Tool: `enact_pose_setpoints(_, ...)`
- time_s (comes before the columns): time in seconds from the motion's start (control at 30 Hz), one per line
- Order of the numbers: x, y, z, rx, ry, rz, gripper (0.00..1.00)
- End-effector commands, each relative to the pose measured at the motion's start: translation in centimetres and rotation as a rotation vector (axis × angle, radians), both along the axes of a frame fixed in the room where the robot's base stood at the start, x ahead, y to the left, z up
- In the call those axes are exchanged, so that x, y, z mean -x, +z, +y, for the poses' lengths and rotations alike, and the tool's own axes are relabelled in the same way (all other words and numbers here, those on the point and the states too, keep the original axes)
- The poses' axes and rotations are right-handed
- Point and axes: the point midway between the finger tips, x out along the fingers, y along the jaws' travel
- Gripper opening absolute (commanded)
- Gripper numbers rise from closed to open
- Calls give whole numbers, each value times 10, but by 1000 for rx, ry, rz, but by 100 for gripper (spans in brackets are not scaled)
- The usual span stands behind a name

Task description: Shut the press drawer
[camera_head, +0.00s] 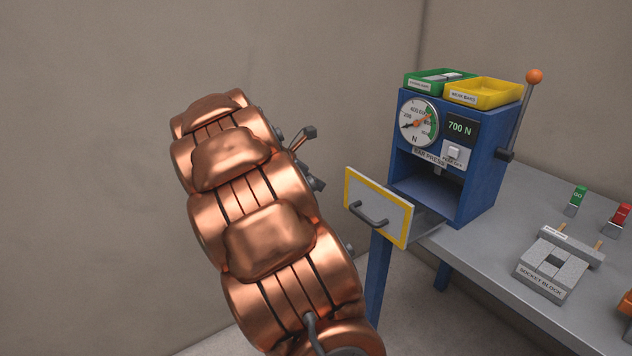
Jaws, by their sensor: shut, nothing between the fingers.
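The press drawer (379,205) stands pulled out of the blue press (479,184). Its pale front panel has a yellow border and a dark bar handle (369,214). The press opening behind it shows a dark inside. My copper-coloured arm fills the left and middle of the head view. Small dark parts that look like my gripper (308,133) stick out past the arm's right edge, left of the drawer and apart from it in the picture. Most of the gripper is hidden behind the arm. It is shut and empty.
The press stands on a grey table (484,262). A green tray (430,82) and a yellow tray (484,94) sit on top. An orange-knobbed lever (534,77) rises at its right. A grey socket block (551,271) lies on the table. Free space lies left of the drawer.

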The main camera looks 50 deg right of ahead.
Motion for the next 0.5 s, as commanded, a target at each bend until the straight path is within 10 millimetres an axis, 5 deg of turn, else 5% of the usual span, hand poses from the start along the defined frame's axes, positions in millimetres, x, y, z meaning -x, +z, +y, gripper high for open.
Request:
enact_pose_setpoints(0.37,16,-46,-48,-3,-5,3,0)
enact_pose_setpoints(0.5,20,-46,-66,-1,-4,-1,0)
